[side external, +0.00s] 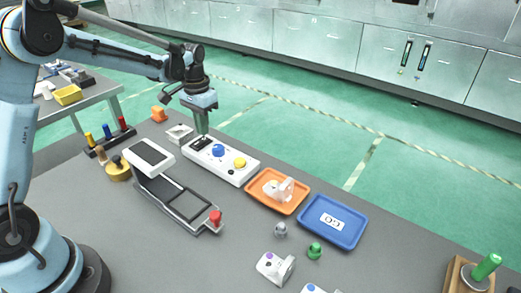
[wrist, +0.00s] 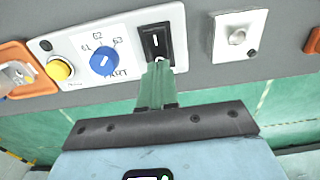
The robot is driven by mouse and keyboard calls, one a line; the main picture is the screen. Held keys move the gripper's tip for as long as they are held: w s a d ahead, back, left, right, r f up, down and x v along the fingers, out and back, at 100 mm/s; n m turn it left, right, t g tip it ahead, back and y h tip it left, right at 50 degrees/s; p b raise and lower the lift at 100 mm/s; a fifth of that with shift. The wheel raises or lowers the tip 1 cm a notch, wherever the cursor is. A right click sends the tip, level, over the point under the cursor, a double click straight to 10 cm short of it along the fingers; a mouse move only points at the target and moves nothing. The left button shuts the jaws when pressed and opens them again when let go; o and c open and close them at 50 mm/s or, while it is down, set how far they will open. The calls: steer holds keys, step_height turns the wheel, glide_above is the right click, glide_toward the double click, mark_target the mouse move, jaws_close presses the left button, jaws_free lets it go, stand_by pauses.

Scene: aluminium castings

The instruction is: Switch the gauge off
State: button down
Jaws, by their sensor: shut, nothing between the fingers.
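A white control box (side external: 221,161) stands on the grey table. It carries a black rocker switch (wrist: 154,41) with a white line mark, a blue knob (wrist: 104,62) with small labels around it, and a yellow button (wrist: 60,69). The blue knob (side external: 218,151) and yellow button (side external: 239,162) also show in the side view. My gripper (side external: 203,134) points down at the switch end of the box. Its green fingers (wrist: 158,66) are together and empty, with their tips at the lower edge of the switch. I cannot tell whether they touch it.
A grey device with a dark screen (side external: 151,153) and a red knob (side external: 215,217) stands in front of the box. An orange tray (side external: 256,194) with a clear-white part and a blue tray (side external: 345,238) lie to the right. A small white block (wrist: 239,35) is beside the box.

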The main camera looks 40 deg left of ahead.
mark_target(204, 139)
steer(key=shift+r, duration=2.65)
steer(key=s+d+r+t, duration=0.1)
steer(key=s+d+t, duration=0.2)
steer(key=s+d, duration=0.2)
steer(key=s+d+r+t, duration=0.2)
steer(key=s+d+t, duration=0.2)
steer(key=s, duration=0.7)
steer(key=shift+s+d, duration=0.25)
steer(key=shift+d, duration=0.5)
